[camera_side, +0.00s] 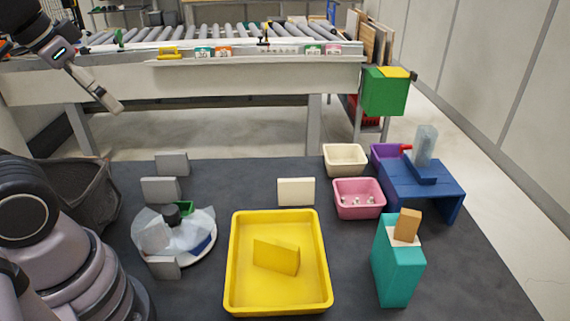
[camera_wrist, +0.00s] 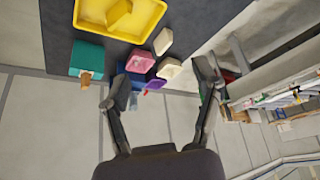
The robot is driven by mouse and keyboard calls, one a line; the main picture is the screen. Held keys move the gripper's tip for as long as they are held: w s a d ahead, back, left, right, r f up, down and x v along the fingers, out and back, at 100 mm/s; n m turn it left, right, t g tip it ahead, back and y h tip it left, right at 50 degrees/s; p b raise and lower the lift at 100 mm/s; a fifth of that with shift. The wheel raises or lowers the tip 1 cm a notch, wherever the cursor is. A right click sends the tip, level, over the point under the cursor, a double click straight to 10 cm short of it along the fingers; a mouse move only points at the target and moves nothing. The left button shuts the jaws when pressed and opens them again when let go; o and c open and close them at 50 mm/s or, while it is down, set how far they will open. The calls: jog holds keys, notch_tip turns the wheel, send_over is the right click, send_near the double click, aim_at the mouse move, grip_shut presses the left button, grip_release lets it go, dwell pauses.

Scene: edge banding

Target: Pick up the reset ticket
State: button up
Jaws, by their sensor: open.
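No label clearly marks the reset ticket. A pale, ticket-like sheet (camera_side: 400,236) lies on top of the teal box (camera_side: 398,272), partly under a tan block (camera_side: 408,224). The teal box also shows at the upper left of the wrist view (camera_wrist: 86,56), with the tan block (camera_wrist: 86,77) at its lower edge. My gripper (camera_side: 112,104) is high at the far left of the side view, well away from the teal box. In the wrist view my gripper (camera_wrist: 163,76) has its fingers wide apart with nothing held.
A yellow tray (camera_side: 236,265) holds a yellow block. A cream block (camera_side: 296,191) stands behind it. Pink (camera_side: 358,210) and cream (camera_side: 344,172) bins and a blue stand (camera_side: 440,188) are at right. A plate with a clear bag (camera_side: 152,236) and grey blocks are at left.

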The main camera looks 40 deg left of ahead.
jog(key=w+a+f+m+g+y, duration=0.3)
jog(key=w+a+f+g+y, duration=0.2)
jog(key=w+a+f+g, duration=0.35)
jog(key=m+g+y, duration=0.4)
jog(key=m+y, duration=0.6)
jog(key=y, duration=0.1)
send_over(167, 182)
jog(key=d, duration=0.2)
notch_tip(167, 182, down, 20)
jog(key=shift+m+y, duration=0.3)
jog(key=f, duration=0.7)
jog(key=shift+w+a+f, duration=0.2)
jog(key=shift+w+f, duration=0.1)
jog(key=shift+w, duration=0.1)
jog(key=shift+x, duration=1.15)
jog(key=shift+s+a+f, duration=0.1)
jog(key=shift+a, duration=0.25)
jog(key=c, duration=1.1)
